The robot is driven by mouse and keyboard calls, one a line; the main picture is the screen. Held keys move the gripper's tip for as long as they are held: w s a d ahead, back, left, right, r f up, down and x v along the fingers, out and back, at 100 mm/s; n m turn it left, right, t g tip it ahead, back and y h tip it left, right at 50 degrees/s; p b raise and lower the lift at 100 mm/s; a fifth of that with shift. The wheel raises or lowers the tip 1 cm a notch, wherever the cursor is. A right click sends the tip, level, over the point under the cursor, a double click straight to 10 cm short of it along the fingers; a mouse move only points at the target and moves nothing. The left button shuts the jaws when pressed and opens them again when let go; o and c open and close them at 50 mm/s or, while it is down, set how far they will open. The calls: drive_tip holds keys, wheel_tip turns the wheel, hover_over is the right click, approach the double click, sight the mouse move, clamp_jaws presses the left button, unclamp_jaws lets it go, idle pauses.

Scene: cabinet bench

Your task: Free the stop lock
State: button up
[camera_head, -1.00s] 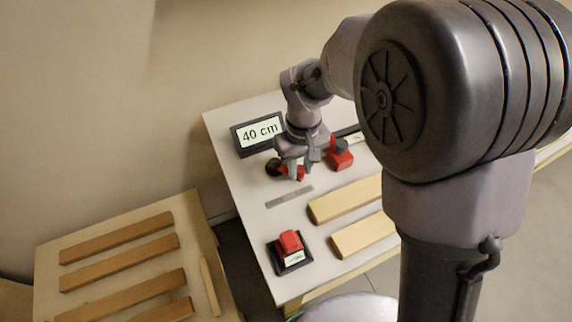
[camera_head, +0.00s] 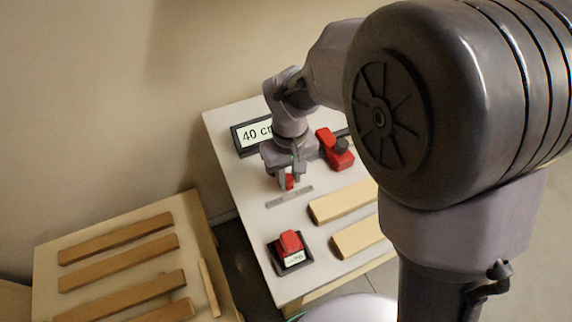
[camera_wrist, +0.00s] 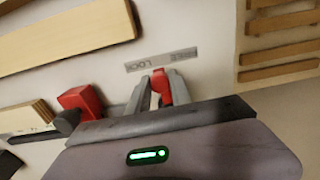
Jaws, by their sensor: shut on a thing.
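The red lock lever (camera_head: 289,182) is between the fingers of my gripper (camera_head: 287,184) in the head view. In the wrist view my gripper (camera_wrist: 158,92) is shut on the red lever (camera_wrist: 162,84), whose tip points at about the middle of a grey label strip (camera_wrist: 160,60). The strip reads LOCK on its left part there; the word on its right part is hard to read. The strip (camera_head: 289,197) lies just in front of my fingers in the head view. The lever's pivot is hidden by my gripper. The red stop block (camera_head: 336,149) with a dark knob stands right of my wrist.
A display (camera_head: 252,136) showing 40 cm stands behind my gripper, partly covered. Two light boards (camera_head: 345,202) lie to the right. A lower table (camera_head: 110,215) with several brown boards is at left.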

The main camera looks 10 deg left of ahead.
drive_tip(key=shift+s+a, duration=0.1)
drive_tip(key=shift+a, duration=0.1)
drive_tip(key=shift+s+a, duration=0.5)
drive_tip(key=shift+a, duration=0.25)
drive_tip(key=shift+s+a, duration=0.25)
drive_tip(key=shift+a, duration=1.1)
drive_tip(key=o, duration=0.8)
